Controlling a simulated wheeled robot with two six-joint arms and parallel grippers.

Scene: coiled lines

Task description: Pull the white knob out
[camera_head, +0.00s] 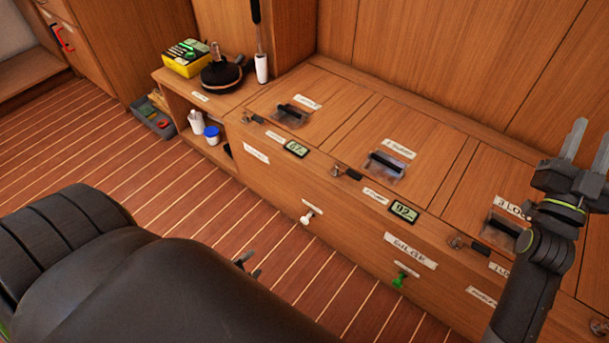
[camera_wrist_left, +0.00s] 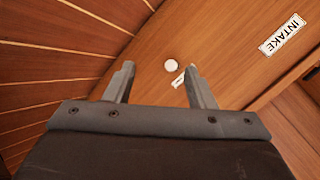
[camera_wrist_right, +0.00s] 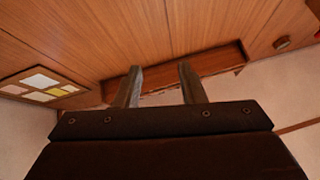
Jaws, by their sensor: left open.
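The white knob (camera_head: 308,217) sticks out of the front face of the wooden bench, below the counter edge. In the left wrist view the white knob (camera_wrist_left: 171,66) shows round and end-on, ahead of the fingertips and between their lines, with a small label beside it. My left gripper (camera_head: 248,264) is open and empty, apart from the knob, to its lower left in the head view. Most of this gripper is hidden behind my left arm. My right gripper (camera_head: 591,143) is open and empty, raised over the right end of the bench.
A green knob (camera_head: 399,281) sits farther right on the same front. Displays, labels and latches line the bench top and front edge. An open shelf with a white bottle (camera_head: 196,122) and blue-lidded jar (camera_head: 212,134) stands left. The plank floor before the knob is clear.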

